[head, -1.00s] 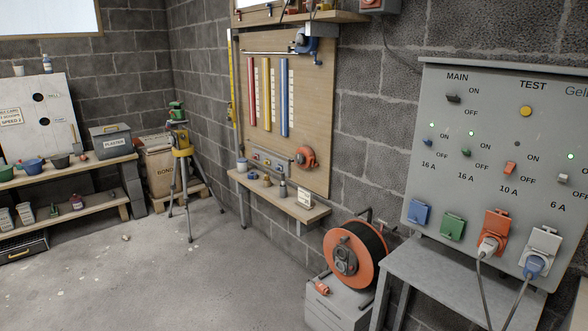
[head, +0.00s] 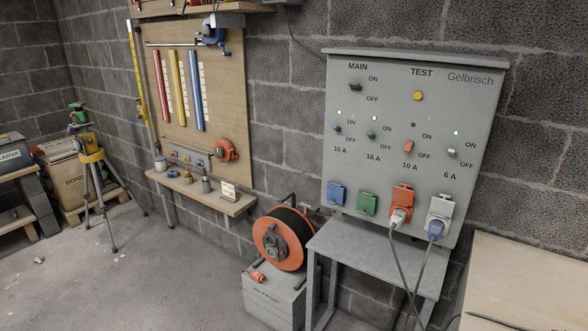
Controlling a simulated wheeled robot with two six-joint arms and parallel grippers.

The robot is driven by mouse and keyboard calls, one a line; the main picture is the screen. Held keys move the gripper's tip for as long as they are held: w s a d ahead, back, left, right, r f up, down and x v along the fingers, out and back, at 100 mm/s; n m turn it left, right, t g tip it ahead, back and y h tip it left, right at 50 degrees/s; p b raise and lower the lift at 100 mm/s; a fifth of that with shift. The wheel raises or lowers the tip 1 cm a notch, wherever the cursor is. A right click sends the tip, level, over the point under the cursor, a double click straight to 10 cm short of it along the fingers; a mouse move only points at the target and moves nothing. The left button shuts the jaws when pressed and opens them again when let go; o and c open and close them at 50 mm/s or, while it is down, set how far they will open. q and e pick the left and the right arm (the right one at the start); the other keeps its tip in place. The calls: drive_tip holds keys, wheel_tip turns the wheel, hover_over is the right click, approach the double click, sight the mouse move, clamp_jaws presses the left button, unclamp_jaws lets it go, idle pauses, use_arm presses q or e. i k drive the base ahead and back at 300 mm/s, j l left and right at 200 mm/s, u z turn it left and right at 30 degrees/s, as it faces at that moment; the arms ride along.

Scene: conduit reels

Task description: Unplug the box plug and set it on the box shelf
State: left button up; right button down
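The grey box (head: 478,110) marked Gelbrisch is on the right of the head view, with a row of sockets along its lower part. A pale plug (head: 398,218) sits in the orange socket (head: 402,199) below the 10 A label. A blue-grey plug (head: 435,230) sits in the grey socket (head: 440,207) below the 6 A label. Cables hang from both plugs; I cannot tell which one is the box plug. The grey box shelf (head: 350,250) is below the sockets, its top bare apart from the cables crossing it. Neither gripper is in view.
An orange cable reel (head: 268,246) stands on a grey crate (head: 262,300), with an orange plug (head: 258,277) on the crate. A wooden table (head: 530,285) is at the lower right. A tripod (head: 92,180) stands left.

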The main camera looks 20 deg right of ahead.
sight(399, 216)
drive_tip(key=i+z, duration=0.15)
drive_tip(key=z, duration=0.25)
drive_tip(key=i+j+z, duration=0.15)
drive_tip(key=z, duration=0.2)
drive_tip(key=i+j+z, duration=0.15)
drive_tip(key=z, duration=0.25)
drive_tip(key=i+j+z, duration=0.1)
drive_tip(key=j+z, duration=0.15)
drive_tip(key=z, duration=0.15)
drive_tip(key=i+j, duration=0.1)
drive_tip(key=j, duration=0.2)
drive_tip(key=i+j+z, duration=0.1)
drive_tip(key=j, duration=0.25)
drive_tip(key=i+j, duration=0.15)
drive_tip(key=j, duration=0.15)
drive_tip(key=i+j, duration=0.1)
drive_tip(key=j, duration=0.2)
drive_tip(key=z, duration=0.05)
